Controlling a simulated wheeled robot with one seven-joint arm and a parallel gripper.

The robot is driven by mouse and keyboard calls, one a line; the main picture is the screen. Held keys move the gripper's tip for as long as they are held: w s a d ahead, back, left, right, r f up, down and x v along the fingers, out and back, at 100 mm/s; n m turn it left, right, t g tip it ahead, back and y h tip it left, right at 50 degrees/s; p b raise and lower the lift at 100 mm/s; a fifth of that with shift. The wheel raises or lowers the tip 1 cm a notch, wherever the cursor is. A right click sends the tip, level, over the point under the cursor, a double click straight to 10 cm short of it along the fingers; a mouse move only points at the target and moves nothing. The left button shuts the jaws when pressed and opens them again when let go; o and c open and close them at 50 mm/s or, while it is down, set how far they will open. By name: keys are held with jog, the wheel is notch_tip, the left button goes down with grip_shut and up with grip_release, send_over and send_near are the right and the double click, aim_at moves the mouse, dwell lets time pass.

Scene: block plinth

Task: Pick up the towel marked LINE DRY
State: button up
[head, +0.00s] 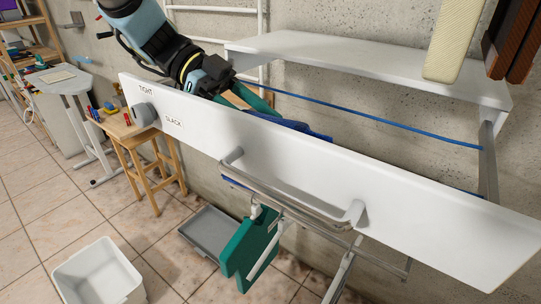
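No towel marked LINE DRY can be read in this view. A dark blue cloth-like thing (292,126) shows behind the top edge of the white panel (300,165), mostly hidden by it. My gripper (214,77) is at the panel's upper left, close to the green strip.
A blue line (375,119) runs behind the panel below a white shelf (365,70). The panel carries a grey knob (143,114), TIGHT and SLACK labels, and a metal rail (290,190). A wooden stool (150,160), grey tray (213,243) and white bin (98,275) stand around.

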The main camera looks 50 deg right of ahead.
grip_shut()
